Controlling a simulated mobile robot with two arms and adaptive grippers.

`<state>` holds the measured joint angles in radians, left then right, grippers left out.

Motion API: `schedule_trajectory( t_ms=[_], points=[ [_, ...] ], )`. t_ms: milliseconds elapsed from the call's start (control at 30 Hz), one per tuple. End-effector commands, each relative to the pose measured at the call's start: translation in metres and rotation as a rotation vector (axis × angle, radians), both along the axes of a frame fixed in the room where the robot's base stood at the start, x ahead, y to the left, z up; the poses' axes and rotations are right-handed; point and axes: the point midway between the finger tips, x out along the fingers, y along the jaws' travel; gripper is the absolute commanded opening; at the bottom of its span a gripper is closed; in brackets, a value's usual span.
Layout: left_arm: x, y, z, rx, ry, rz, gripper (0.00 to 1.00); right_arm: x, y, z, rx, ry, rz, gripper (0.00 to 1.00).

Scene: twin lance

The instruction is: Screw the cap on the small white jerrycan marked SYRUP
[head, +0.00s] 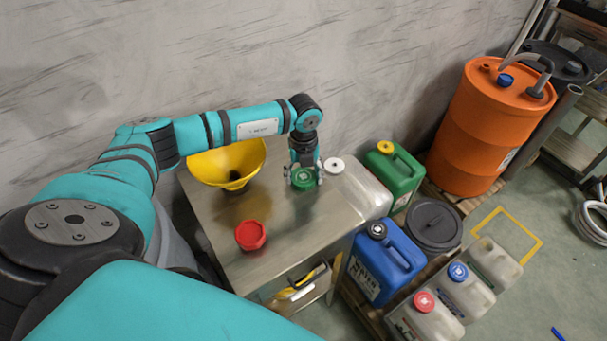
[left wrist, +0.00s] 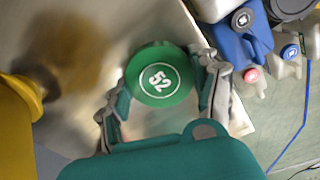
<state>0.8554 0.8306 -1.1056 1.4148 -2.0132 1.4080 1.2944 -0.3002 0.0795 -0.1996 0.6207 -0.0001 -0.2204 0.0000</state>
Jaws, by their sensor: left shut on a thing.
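My left gripper (head: 303,172) is over the steel table, shut on a green screw cap (head: 304,182). In the left wrist view the cap (left wrist: 158,75) sits between the two fingers and its top reads "52". A small white jerrycan (head: 492,266) stands on the floor at the right, with no coloured cap showing on it. Beside it are similar white jerrycans, one with a blue cap (head: 458,271) and one with a red cap (head: 424,301). I cannot read SYRUP on any of them. My right gripper is not in view.
A blue jerrycan (head: 390,262), a green jerrycan (head: 400,175) and an orange drum (head: 485,125) stand to the right.

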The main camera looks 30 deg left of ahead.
Motion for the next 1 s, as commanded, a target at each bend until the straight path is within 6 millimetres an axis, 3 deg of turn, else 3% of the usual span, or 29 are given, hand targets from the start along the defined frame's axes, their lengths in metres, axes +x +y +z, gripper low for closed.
schedule_trajectory(
  t_ms=[100,1000],
  points=[
    [0.0,0.0,0.0,0.0,0.0,0.0,0.24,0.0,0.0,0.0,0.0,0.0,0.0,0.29],
    [0.0,0.0,0.04,0.0,0.0,0.0,0.24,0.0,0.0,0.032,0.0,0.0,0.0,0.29]
  ],
)
